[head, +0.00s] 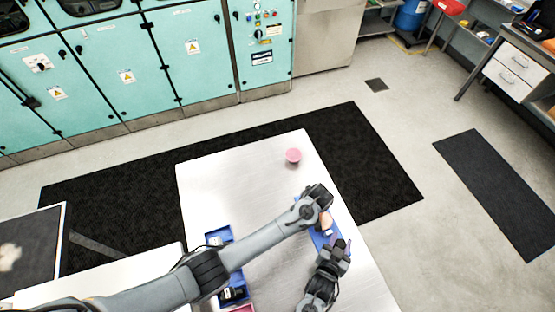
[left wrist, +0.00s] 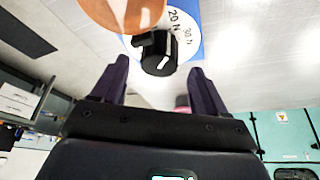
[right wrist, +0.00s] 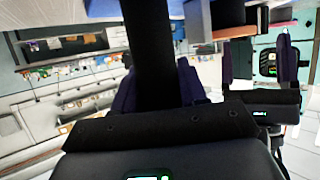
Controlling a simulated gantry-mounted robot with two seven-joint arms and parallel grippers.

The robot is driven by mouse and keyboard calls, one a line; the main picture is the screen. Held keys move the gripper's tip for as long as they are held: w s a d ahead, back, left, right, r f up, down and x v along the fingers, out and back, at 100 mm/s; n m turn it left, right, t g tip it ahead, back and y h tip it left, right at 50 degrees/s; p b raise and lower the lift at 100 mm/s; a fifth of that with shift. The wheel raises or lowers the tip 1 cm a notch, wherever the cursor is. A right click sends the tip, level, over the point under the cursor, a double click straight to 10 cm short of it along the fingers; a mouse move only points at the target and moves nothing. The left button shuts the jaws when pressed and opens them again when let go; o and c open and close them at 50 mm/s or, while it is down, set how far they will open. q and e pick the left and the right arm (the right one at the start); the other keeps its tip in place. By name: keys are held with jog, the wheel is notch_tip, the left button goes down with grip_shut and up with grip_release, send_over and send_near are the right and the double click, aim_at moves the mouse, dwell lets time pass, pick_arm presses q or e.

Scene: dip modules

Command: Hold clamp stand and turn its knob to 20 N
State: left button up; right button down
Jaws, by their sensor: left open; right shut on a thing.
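The clamp stand has a blue base (head: 320,238) at the right side of the table, partly hidden by my arms. In the left wrist view its black knob (left wrist: 158,55) with a white mark sits by a white dial (left wrist: 184,22) reading 20 N and 30 N. I cannot tell which number the mark meets. An orange round part (left wrist: 122,12) is beside the dial. My left gripper (left wrist: 160,80) is open, its fingers short of the knob and to either side of it. My right gripper (right wrist: 157,92) is shut on the stand's black post (right wrist: 152,45).
A pink round object (head: 293,156) stands near the table's far edge. Blue trays (head: 219,236) with small parts lie under my left arm. The white table (head: 225,185) is clear at its far left. Teal cabinets (head: 200,50) stand beyond the dark mat.

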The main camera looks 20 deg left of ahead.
pick_arm(q)
jog(key=a+v, duration=0.1)
jog(key=v, duration=0.7)
jog(key=w+a+r, duration=0.3)
jog(key=w+a, duration=0.1)
jog(key=w+a+f+m, duration=0.3)
jog(key=a, duration=0.4)
jog(key=w+a+f+m, duration=0.2)
jog(key=w+a+m, duration=0.1)
jog(key=a, duration=0.3)
jog(key=shift+a+f+m+g, duration=0.35)
jog(key=shift+f+m+g, duration=0.05)
jog(key=shift+m, duration=0.4)
jog(key=shift+w, duration=0.15)
pick_arm(e)
jog(key=c, duration=0.6)
grip_release()
pick_arm(q)
jog(key=shift+r, duration=0.15)
pick_arm(e)
jog(key=shift+r, duration=0.15)
